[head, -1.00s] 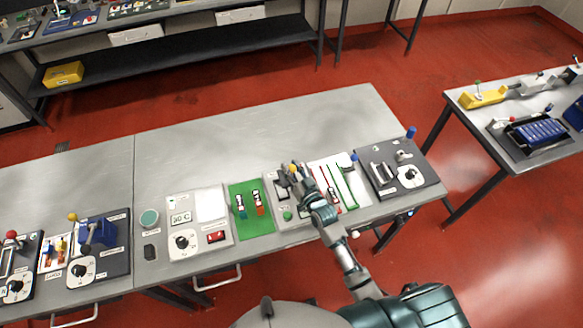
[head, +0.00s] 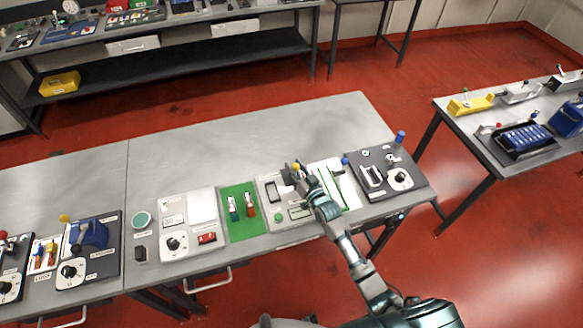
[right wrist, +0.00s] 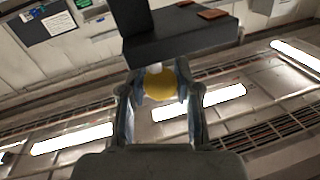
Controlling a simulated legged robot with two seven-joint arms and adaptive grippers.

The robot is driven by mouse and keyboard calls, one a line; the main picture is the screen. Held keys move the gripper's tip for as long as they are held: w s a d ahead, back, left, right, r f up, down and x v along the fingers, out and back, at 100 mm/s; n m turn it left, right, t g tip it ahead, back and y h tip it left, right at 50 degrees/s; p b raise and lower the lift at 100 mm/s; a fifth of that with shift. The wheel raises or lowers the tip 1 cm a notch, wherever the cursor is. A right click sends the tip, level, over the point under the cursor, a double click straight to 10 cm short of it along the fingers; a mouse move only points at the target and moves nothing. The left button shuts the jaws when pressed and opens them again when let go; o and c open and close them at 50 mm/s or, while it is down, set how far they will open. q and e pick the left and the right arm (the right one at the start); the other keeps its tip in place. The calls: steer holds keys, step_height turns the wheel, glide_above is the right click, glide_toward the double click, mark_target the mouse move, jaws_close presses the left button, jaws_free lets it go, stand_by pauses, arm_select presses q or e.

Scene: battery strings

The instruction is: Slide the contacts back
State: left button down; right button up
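My right gripper (head: 300,172) reaches over the grey panel (head: 267,190) near the front of the middle table. In the right wrist view its two fingers (right wrist: 161,88) stand on either side of a round yellow knob (right wrist: 160,84) and appear to press on it. A dark block (right wrist: 180,42) lies just beyond the knob. In the head view the yellow knob (head: 296,166) shows only as a small spot at the fingertips. The gripper hides part of the panel, and I cannot make out the contacts. My left gripper is not in view.
The back of the table (head: 250,130) is clear.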

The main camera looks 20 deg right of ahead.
steer(key=o, duration=0.4)
steer(key=shift+d, duration=0.35)
steer(key=shift+c, duration=0.2)
steer(key=shift+d, duration=0.3)
steer(key=shift+a, duration=0.4)
steer(key=shift+s, duration=0.15)
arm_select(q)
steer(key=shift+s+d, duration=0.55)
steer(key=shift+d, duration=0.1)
arm_select(e)
steer(key=v, duration=1.1)
steer(key=shift+s, duration=0.3)
